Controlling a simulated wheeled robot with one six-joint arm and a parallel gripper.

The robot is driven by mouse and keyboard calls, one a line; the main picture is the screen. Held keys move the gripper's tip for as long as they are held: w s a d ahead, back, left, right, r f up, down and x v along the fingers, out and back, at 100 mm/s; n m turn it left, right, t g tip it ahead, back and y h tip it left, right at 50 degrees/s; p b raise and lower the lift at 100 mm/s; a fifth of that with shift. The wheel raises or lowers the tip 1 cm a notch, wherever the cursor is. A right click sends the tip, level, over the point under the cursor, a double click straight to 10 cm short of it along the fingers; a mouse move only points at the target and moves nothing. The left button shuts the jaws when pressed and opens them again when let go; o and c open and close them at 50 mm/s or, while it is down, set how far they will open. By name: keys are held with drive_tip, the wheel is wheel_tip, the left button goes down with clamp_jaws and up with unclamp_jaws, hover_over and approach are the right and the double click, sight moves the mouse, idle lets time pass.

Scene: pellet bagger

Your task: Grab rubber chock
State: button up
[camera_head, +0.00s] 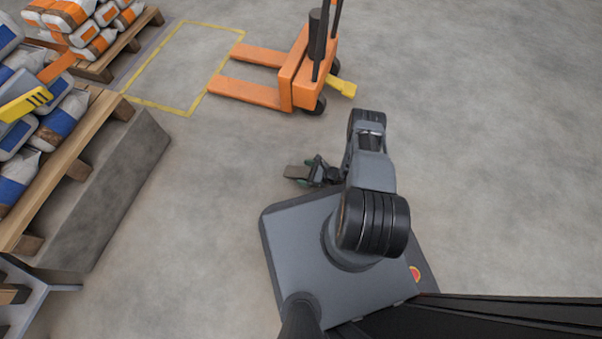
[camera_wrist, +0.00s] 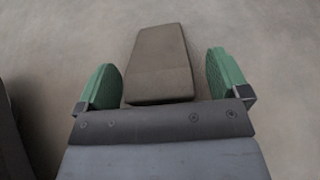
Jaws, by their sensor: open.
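The rubber chock (camera_wrist: 160,62) is a dull brown-grey wedge-shaped block. In the wrist view it lies between the two green finger pads of my gripper (camera_wrist: 164,78), with visible gaps on both sides. Its near end is close to the dark palm edge. My gripper is open. Whether the palm touches the chock cannot be told.
An orange pallet jack (camera_head: 290,75) stands at the top middle, with a yellow block (camera_head: 342,87) by its wheel. A yellow floor outline (camera_head: 183,22) lies left of it. Pallets of bags (camera_head: 72,155) fill the left side, beside a grey ramp-like slab (camera_head: 125,190). Floor around the chock is clear.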

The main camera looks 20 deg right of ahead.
drive_tip(key=c, duration=1.2)
drive_tip(key=shift+r, duration=0.1)
